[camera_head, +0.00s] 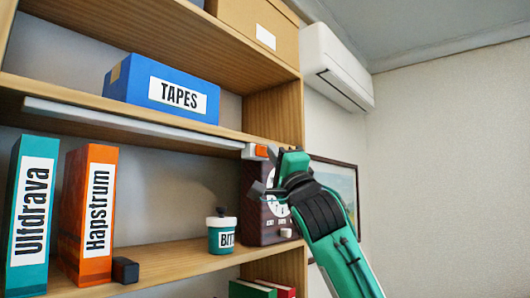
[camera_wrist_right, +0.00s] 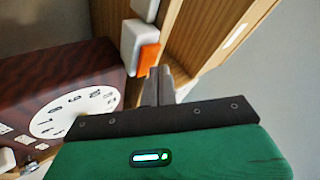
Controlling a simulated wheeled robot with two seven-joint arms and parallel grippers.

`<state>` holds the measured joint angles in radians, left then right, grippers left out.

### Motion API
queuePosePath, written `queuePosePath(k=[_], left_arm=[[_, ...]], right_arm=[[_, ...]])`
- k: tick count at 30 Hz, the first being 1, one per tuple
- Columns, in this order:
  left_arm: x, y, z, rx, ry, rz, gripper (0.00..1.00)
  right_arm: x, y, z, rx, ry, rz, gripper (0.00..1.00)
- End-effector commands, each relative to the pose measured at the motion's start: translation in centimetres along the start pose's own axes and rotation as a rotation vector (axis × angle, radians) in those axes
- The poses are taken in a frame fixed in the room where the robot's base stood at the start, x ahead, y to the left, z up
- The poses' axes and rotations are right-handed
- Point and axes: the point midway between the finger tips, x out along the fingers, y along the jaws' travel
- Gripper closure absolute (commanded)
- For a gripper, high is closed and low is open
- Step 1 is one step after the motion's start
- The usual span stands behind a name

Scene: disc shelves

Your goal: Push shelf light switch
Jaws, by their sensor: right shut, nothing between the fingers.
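A long pale light bar (camera_head: 140,126) runs under the shelf board that carries the blue box. At its right end is a white housing with an orange switch (camera_head: 261,151). The orange switch (camera_wrist_right: 149,57) also shows in the right wrist view, just beyond my fingertips. My right gripper (camera_head: 266,170) is just below and to the right of the switch, in front of a dark clock. In the right wrist view my right gripper (camera_wrist_right: 160,72) is shut and empty, its tips close to the switch's lower edge. Whether they touch it I cannot tell. My left gripper is not in view.
The dark wooden clock (camera_wrist_right: 60,90) stands close beside my fingers. The shelf's side panel (camera_head: 272,112) is close at the right. A small teal jar (camera_head: 221,236), an orange binder (camera_head: 87,215) and a teal binder (camera_head: 32,215) stand on the board below.

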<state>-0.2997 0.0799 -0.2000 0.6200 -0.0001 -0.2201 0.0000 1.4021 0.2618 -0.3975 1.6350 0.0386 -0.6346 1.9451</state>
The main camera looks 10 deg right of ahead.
Motion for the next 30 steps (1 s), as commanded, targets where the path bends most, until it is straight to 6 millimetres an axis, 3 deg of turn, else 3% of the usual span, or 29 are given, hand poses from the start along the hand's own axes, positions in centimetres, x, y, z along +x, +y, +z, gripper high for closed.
queuePosePath(k=[30], left_arm=[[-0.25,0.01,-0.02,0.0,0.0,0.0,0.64]], right_arm=[[0.64,0.41,0.48,0.0,0.0,0.0,1.0]])
